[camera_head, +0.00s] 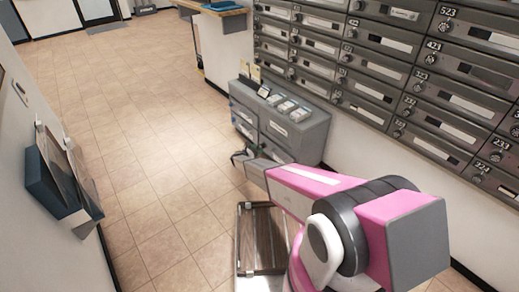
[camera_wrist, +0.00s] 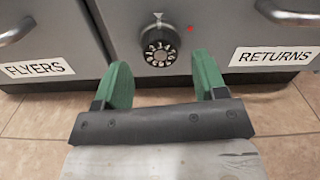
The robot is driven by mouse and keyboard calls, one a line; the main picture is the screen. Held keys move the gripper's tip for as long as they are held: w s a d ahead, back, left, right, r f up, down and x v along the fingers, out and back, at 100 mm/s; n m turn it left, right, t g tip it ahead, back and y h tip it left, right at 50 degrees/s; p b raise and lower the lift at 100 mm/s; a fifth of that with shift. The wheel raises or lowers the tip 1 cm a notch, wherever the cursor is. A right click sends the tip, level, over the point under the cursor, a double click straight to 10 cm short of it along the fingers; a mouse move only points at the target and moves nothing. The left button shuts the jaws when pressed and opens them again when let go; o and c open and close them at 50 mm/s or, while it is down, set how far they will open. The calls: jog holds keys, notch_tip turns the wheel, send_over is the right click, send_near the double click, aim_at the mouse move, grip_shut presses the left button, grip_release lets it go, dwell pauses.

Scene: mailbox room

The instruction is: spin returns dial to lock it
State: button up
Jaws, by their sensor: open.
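The dial (camera_wrist: 161,53) is a round black knob with white marks around its face, in the wrist view. It is on the grey front of the low cabinet (camera_head: 312,130), between a drawer labelled FLYERS and one labelled RETURNS. A small pointer mark sits above the dial and a red dot is to its upper right. My gripper (camera_wrist: 162,64) is open, with one green finger left and one right of the dial in the picture. The fingers look empty; I cannot tell whether they touch the cabinet. In the head view my gripper (camera_head: 240,156) is small beside the cabinet front.
The RETURNS label (camera_wrist: 276,55) and FLYERS label (camera_wrist: 37,68) flank the dial, with drawer handles above them. Card holders (camera_head: 284,107) stand on the cabinet. A wall of mailboxes (camera_head: 400,70) rises behind. A slatted wooden piece (camera_head: 262,240) is below my arm. Tiled floor is clear to the left.

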jog(key=shift+x, duration=1.1)
jog(key=c, duration=0.9)
jog(key=shift+m, duration=0.4)
